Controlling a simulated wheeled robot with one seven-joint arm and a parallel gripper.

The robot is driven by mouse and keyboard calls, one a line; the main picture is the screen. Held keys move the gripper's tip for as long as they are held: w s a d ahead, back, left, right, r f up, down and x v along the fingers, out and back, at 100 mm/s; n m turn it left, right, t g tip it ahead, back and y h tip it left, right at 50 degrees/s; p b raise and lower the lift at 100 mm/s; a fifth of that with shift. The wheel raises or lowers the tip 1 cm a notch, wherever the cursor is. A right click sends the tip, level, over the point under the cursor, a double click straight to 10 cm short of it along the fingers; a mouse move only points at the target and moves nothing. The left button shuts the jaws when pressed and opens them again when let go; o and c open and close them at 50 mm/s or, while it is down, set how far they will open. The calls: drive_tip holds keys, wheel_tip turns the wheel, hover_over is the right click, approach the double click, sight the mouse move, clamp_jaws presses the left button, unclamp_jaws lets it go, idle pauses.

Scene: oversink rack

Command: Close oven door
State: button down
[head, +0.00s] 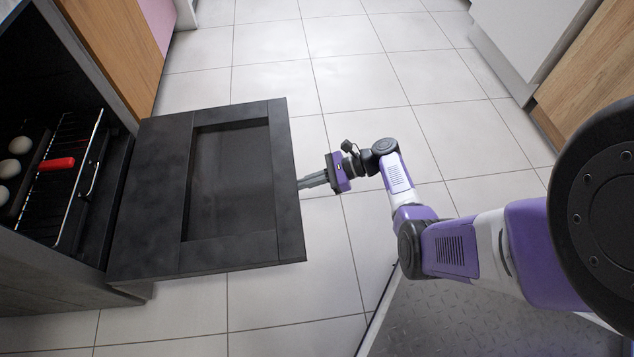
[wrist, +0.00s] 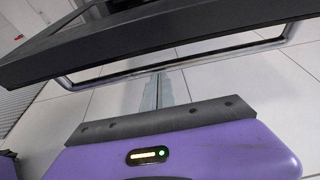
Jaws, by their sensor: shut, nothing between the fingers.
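The black oven door (head: 230,180) is folded down open, roughly level, and sticks out from the oven (head: 50,130) at the left of the head view. Its inner face is up. My gripper (head: 312,181) is shut and empty at the door's outer edge, on the right side of the door. In the wrist view the fingers (wrist: 158,92) point toward the door (wrist: 140,32) and its metal bar handle (wrist: 180,65). The fingertips are close to the handle; I cannot tell whether they touch it.
Inside the oven is a wire rack (head: 62,185) with a red item (head: 57,164) and a dark tray holding several pale round things (head: 12,168). Cabinets with wood fronts stand at the upper left and right. The tiled floor (head: 330,90) between them is clear.

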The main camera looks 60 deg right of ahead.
drive_tip(key=shift+r, duration=1.65)
